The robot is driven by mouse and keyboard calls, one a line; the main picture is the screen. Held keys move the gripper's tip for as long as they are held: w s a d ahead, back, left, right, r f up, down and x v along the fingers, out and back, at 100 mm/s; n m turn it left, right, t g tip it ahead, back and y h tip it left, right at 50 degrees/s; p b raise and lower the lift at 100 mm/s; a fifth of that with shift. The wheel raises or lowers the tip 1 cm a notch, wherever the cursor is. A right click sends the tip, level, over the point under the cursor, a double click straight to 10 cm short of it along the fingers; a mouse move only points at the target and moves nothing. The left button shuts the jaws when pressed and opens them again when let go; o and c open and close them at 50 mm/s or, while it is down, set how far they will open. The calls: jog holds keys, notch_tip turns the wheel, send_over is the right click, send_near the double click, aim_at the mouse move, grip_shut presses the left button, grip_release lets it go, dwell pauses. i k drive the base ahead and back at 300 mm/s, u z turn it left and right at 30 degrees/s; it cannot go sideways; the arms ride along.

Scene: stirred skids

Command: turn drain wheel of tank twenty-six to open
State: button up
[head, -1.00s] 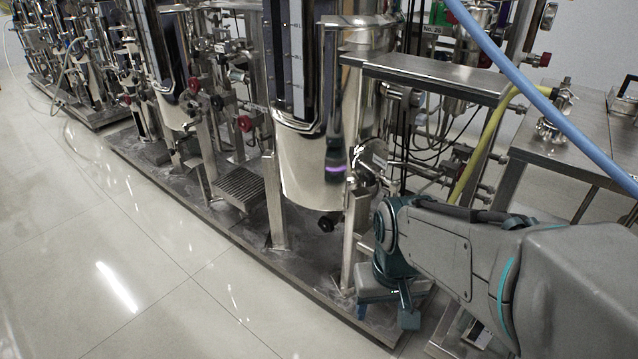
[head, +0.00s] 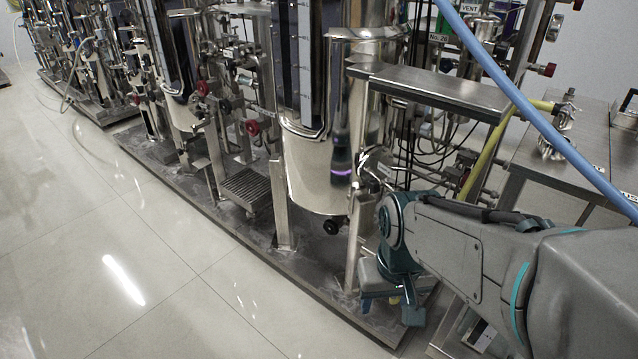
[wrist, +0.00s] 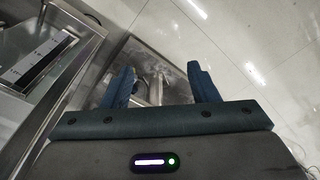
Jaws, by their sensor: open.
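A small black wheel (head: 333,226) sits low under the tank, beside an upright steel post. I take it for the drain wheel; which way it is turned cannot be told. My gripper (head: 392,308) is low and to the right of the wheel, apart from it, past the post. In the wrist view my gripper (wrist: 161,76) has its two fingers spread, with nothing seen held between them; the black wheel is not clearly seen there.
The steel post (head: 355,235) stands between the wheel and my gripper. A steel shelf (head: 430,86) juts out above my arm. Blue (head: 540,110) and yellow (head: 490,150) hoses cross at right. Open tiled floor (head: 140,250) lies at left.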

aim_at(334, 230)
jog(key=k, duration=0.5)
jog(key=u, duration=0.85)
jog(key=i, duration=0.8)
jog(key=z, duration=0.65)
jog(key=i, duration=0.5)
jog(key=u, duration=0.05)
